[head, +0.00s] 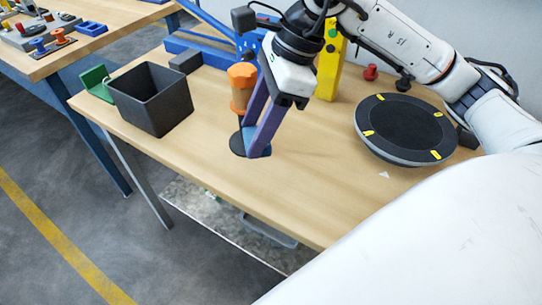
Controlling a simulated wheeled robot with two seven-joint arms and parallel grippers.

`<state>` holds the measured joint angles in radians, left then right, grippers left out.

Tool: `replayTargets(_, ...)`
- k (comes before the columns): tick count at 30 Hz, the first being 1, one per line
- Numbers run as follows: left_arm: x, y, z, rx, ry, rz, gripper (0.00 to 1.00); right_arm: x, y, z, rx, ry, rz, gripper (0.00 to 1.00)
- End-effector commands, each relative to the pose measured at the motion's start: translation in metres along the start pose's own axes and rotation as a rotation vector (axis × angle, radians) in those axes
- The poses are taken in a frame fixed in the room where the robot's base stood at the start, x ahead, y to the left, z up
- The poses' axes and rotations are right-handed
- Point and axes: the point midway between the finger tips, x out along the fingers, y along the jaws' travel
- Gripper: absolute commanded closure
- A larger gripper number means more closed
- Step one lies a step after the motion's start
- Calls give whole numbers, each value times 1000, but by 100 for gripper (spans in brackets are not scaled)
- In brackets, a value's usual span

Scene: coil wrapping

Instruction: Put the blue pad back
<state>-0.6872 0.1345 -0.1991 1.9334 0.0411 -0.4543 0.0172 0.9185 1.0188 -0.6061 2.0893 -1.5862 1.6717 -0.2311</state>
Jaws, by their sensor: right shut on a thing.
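My right gripper (257,139) reaches down from the top with its purple fingers near the table. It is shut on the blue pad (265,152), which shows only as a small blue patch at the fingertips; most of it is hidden. The pad is at the right edge of a flat dark disc (237,145) on the table, and I cannot tell whether they touch. An orange spool (242,87) stands upright just left of the fingers, above the dark disc. My left gripper is not in view.
A dark open bin (150,98) and a green holder (97,82) stand at the left of the wooden table (300,185). A round black turntable (405,127) with yellow marks is at the right. A yellow post (331,65) and blue frame (205,35) stand behind. The front middle is clear.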

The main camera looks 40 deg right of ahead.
Motion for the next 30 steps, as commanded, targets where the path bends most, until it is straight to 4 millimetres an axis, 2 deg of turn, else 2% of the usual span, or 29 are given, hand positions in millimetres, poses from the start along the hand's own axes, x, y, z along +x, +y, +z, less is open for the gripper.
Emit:
replayTargets(6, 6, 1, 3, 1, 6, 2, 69, -13, -16, -12, 388, -2, -164, 75)
replayTargets(10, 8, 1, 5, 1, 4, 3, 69, -21, -22, -18, 553, -2, -233, 75)
replayTargets(15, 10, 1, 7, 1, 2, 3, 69, -25, -27, -24, 673, 1, -281, 75)
replayTargets(24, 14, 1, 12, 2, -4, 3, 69, 18, -27, -44, 695, 4, -286, 75)
replayTargets(30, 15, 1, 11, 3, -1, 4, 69, 36, -27, -52, 693, 4, -286, 75)
